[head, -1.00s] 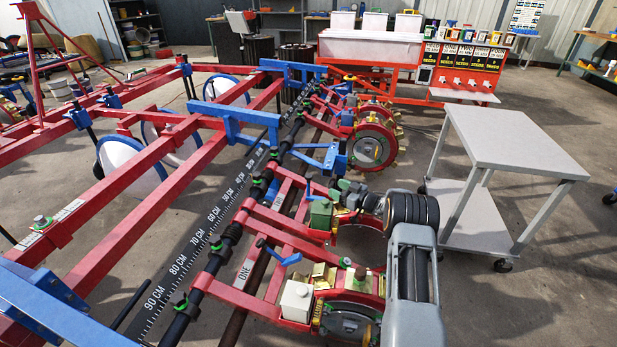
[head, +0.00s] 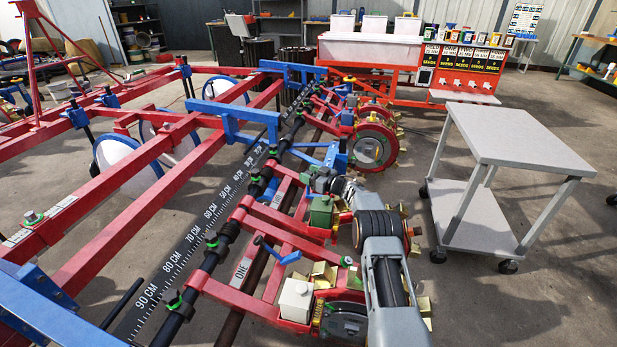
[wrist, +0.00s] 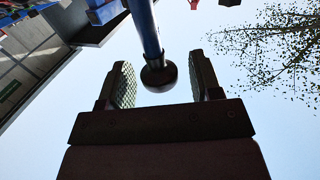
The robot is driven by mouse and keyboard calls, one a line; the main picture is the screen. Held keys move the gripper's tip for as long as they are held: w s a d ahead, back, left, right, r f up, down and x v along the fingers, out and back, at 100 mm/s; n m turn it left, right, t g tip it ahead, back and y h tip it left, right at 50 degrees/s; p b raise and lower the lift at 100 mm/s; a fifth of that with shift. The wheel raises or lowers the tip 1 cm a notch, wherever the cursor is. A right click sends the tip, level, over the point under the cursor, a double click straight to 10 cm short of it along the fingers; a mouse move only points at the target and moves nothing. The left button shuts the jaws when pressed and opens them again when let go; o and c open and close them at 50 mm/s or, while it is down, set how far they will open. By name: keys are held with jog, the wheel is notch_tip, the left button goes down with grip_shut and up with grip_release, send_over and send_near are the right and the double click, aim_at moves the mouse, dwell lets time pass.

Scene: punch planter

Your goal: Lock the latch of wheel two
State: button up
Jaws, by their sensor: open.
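In the wrist view, a blue lever (wrist: 143,25) with a dark round knob (wrist: 159,76) comes down between the two fingers of my gripper (wrist: 160,68). The fingers are open on either side, with a visible gap to the knob. In the head view, my gripper (head: 318,178) is over the second planter unit, beside its green box (head: 321,211). My arm and gripper hide most of that unit's wheel and its latch there. The nearest unit, marked ONE, has its own blue latch lever (head: 288,258) in plain view.
The red frame (head: 130,235) and a black bar with a centimetre scale (head: 190,242) run along the left of the units. Another wheel (head: 372,146) stands beyond. A grey cart (head: 530,140) stands right, with open floor between it and the planter.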

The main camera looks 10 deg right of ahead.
jog(key=shift+w+a, duration=0.15)
jog(key=shift+w, duration=0.05)
grip_shut()
dwell(0.6)
